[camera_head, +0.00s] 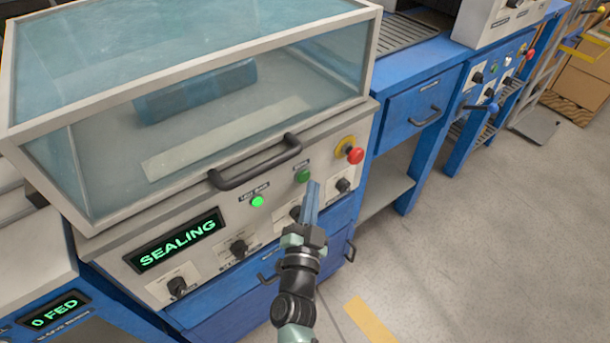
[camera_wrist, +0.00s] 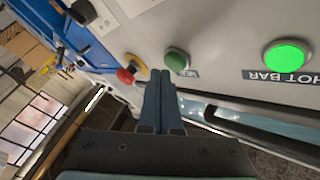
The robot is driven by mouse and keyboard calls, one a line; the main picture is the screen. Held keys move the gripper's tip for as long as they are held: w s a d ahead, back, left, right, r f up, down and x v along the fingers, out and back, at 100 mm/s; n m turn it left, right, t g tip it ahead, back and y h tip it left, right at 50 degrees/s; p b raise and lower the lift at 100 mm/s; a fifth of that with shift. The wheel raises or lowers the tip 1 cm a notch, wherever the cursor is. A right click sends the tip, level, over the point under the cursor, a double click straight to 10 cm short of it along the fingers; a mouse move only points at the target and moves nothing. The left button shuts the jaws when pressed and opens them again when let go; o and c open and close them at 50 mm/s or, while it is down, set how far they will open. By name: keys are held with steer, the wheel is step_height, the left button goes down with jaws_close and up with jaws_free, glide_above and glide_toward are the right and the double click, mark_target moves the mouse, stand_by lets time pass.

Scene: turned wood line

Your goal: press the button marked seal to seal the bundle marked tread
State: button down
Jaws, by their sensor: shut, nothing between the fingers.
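The sealing machine (camera_head: 190,228) has a clear lid, which is down. Its display (camera_head: 178,240) reads SEALING. A blue wrapped bundle (camera_head: 200,92) lies under the lid; no mark is readable on it. A dark green button (camera_head: 303,175) is on the front panel, its label too small to read; it also shows in the wrist view (camera_wrist: 177,61). A lit green lamp (camera_head: 257,201) beside it is marked HOT BAR in the wrist view (camera_wrist: 287,55). My gripper (camera_head: 313,186) is shut and empty, its tips (camera_wrist: 160,76) close to the dark green button; I cannot tell whether they touch.
A red mushroom button (camera_head: 354,156) on a yellow base is just right of the tips. A lid handle (camera_head: 253,162) sticks out above the panel. Black knobs (camera_head: 238,247) line the panel. A display (camera_head: 60,309) at lower left reads 0 FED.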

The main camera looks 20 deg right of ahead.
steer(key=shift+s+d, duration=0.1)
steer(key=shift+s, duration=0.05)
steer(key=shift+s+d, duration=0.3)
steer(key=shift+s, duration=0.5)
steer(key=shift+s+d, duration=0.25)
steer(key=shift+s, duration=0.55)
steer(key=shift+s+d, duration=0.3)
steer(key=shift+s, duration=0.5)
